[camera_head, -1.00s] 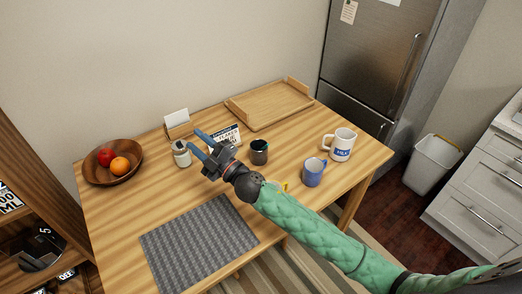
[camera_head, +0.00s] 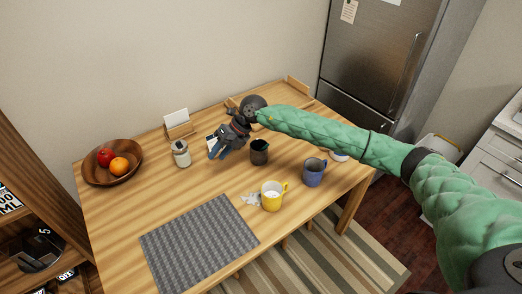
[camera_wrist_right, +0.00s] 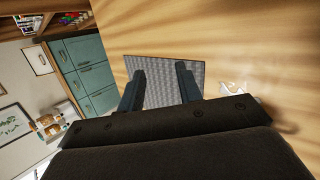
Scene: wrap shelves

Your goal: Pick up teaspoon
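I cannot make out a teaspoon clearly in either view. My right gripper (camera_head: 215,147) is above the back middle of the table, left of a dark cup (camera_head: 259,153). In the right wrist view its two fingers (camera_wrist_right: 160,72) are apart with nothing between them, and the grey woven placemat (camera_wrist_right: 172,92) shows beyond. A small pale object (camera_head: 250,198) lies left of the yellow mug (camera_head: 271,196); I cannot tell what it is. My left gripper is not in view.
A blue mug (camera_head: 314,172) stands right of the dark cup. A lidded jar (camera_head: 181,154), a card holder (camera_head: 180,130) and a fruit bowl (camera_head: 113,166) stand at the left. My arm partly covers the wooden tray (camera_head: 292,87). The placemat (camera_head: 199,243) lies bare in front.

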